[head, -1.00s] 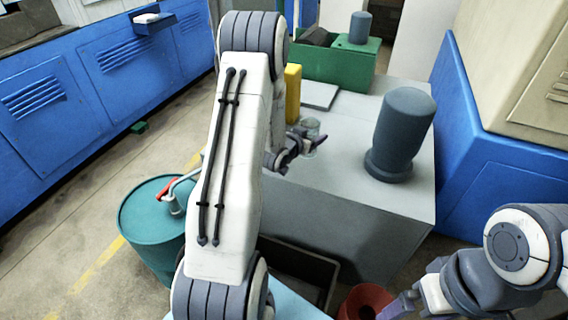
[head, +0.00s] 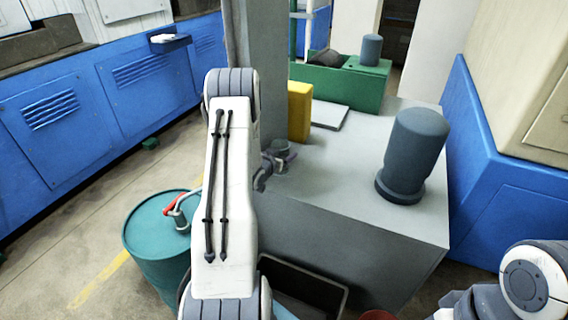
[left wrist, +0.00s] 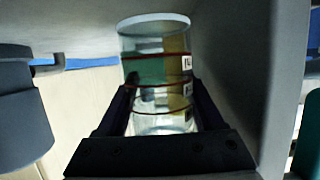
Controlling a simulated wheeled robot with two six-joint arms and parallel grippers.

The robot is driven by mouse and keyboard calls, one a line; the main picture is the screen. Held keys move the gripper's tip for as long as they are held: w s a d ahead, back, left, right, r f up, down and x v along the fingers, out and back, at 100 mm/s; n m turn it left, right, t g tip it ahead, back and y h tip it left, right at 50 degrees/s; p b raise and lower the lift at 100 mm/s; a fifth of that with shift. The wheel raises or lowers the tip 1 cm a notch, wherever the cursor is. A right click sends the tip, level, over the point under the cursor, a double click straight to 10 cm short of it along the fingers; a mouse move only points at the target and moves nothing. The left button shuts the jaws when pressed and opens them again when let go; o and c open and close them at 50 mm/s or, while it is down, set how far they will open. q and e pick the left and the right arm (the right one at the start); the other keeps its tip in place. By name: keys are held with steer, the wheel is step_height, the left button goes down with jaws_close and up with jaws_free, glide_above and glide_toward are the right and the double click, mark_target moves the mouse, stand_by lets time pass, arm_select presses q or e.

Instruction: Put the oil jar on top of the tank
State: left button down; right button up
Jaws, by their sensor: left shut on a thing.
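The oil jar (left wrist: 158,75) is clear, with red lines and small labels, and sits between both fingers of my left gripper (left wrist: 160,108) in the left wrist view. My left gripper is shut on it. In the head view the jar (head: 281,148) is small and partly hidden by the left gripper (head: 280,160). It shows over the left part of the tank top (head: 335,160), a big grey box. I cannot tell whether it touches the top. Only part of my right arm shows at the bottom right; its fingers are out of the picture.
A blue-grey motor (head: 413,150) stands on the tank's right side. A yellow block (head: 299,110) and a flat grey plate (head: 329,114) lie towards the back. A teal barrel (head: 155,235) with a pump stands left. The middle of the tank top is clear.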

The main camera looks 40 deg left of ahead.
arm_select(q)
steer(key=shift+f, duration=1.9)
steer(key=shift+f+b, duration=0.2)
steer(key=shift+b, duration=0.15)
steer(key=shift+c, duration=1.5)
jaws_free()
steer(key=shift+r, duration=0.1)
